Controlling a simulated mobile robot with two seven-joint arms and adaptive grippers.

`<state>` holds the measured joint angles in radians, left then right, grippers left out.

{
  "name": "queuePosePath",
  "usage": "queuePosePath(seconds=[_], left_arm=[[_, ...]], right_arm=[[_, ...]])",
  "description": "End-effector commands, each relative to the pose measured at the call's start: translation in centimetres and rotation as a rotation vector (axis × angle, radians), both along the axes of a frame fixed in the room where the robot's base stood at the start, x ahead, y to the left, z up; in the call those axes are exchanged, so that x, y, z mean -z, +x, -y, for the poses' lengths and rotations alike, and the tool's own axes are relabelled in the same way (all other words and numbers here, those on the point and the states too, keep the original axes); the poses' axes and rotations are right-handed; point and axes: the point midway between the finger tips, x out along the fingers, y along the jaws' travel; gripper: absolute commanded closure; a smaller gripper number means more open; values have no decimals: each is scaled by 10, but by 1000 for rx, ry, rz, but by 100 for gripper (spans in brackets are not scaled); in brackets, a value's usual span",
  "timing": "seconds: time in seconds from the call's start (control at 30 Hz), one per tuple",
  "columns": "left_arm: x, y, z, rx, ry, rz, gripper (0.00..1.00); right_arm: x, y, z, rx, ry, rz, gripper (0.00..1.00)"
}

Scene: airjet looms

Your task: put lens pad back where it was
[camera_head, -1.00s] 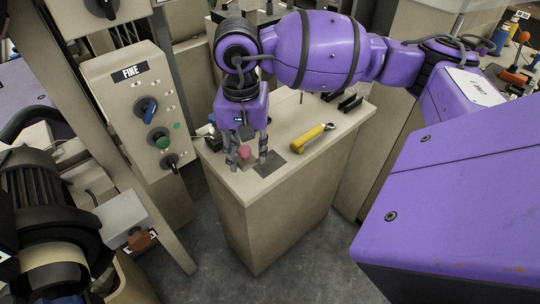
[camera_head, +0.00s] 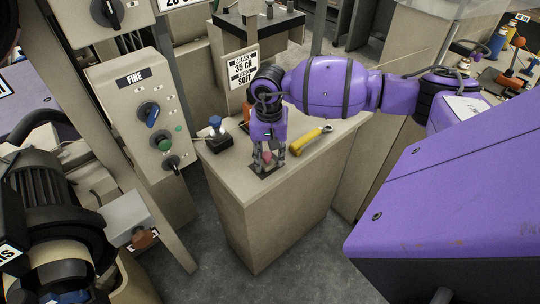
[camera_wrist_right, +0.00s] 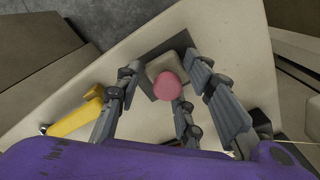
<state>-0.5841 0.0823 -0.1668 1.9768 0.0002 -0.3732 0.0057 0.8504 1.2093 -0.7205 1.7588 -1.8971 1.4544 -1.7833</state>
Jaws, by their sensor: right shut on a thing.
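The lens pad, a pink round knob (camera_head: 267,157) on a pale square block (camera_wrist_right: 158,69), is between the fingers of my right gripper (camera_head: 268,167). The right wrist view also shows the pink knob (camera_wrist_right: 167,87) and my right gripper (camera_wrist_right: 165,78) shut on the pad. The pad is over a dark square (camera_wrist_right: 181,41) on the beige cabinet top (camera_head: 232,172), near its front edge. Whether the pad touches the surface cannot be told. My left gripper is in neither view.
A yellow-handled tool (camera_head: 308,140) lies right of the gripper. A blue-topped item on a black base (camera_head: 217,137) stands at the left of the top. A FINE control panel (camera_head: 146,115) rises left of the cabinet. A sign (camera_head: 242,67) stands behind my arm.

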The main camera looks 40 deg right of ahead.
Motion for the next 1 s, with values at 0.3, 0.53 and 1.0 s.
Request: queuePosePath(seconds=[0.3,0.53,1.0], left_arm=[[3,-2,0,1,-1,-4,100],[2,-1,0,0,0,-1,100],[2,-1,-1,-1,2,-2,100]], right_arm=[[3,0,0,0,-1,1,86],[2,0,0,0,-1,2,46],[-27,2,0,-2,-2,5,46]])
